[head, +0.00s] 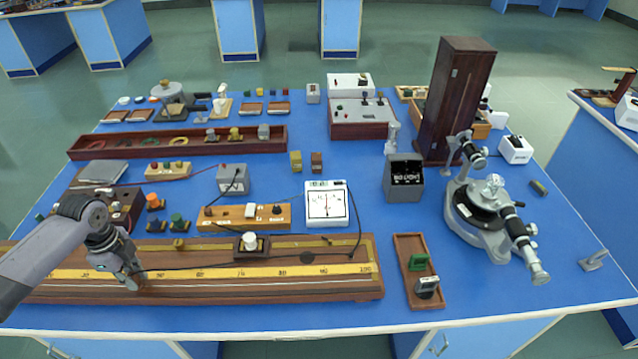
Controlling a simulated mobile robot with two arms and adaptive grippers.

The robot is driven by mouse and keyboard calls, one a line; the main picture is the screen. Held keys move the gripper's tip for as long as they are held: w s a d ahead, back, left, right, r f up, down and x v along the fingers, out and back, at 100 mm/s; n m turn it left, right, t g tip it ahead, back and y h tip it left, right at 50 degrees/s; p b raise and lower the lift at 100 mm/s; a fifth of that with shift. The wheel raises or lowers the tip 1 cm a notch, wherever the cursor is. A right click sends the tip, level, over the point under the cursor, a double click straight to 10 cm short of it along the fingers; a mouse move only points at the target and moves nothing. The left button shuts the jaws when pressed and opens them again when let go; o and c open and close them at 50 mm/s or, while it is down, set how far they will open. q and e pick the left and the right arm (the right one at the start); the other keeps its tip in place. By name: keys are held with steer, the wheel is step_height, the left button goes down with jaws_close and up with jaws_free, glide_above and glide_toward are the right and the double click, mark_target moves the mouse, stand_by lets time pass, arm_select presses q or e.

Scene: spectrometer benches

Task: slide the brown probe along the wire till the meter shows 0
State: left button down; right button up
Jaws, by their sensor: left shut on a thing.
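The long wooden wire board (330,286) lies along the front of the bench, with a yellow scale strip; the thin wire itself is hard to make out. My left gripper (132,282) is over the left part of this board, shut on the brown probe (143,281), which is small and mostly hidden by the fingers. A dark lead runs from near the probe to the right across the board. The white meter (326,221) stands behind the board, right of centre. Its needle looks near the middle of the dial, but the exact reading is too small to tell. My right gripper is out of view.
A black key block with a white knob (250,245) sits at the board's back edge. Behind it are a wooden resistance strip (275,215) and a grey box (233,180). A spectrometer (482,215) and a small wooden tray (406,270) stand to the right.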

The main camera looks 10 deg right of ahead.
arm_select(q)
steer(key=shift+s+d+f, duration=0.15)
steer(key=shift+s+f, duration=0.1)
steer(key=shift+f, duration=0.1)
steer(key=c, duration=1.9)
jaws_free()
steer(key=o, duration=0.4)
steer(key=shift+w+r, duration=0.15)
steer(key=shift+w, duration=0.05)
steer(key=shift+o, duration=0.2)
steer(key=shift+r, duration=0.15)
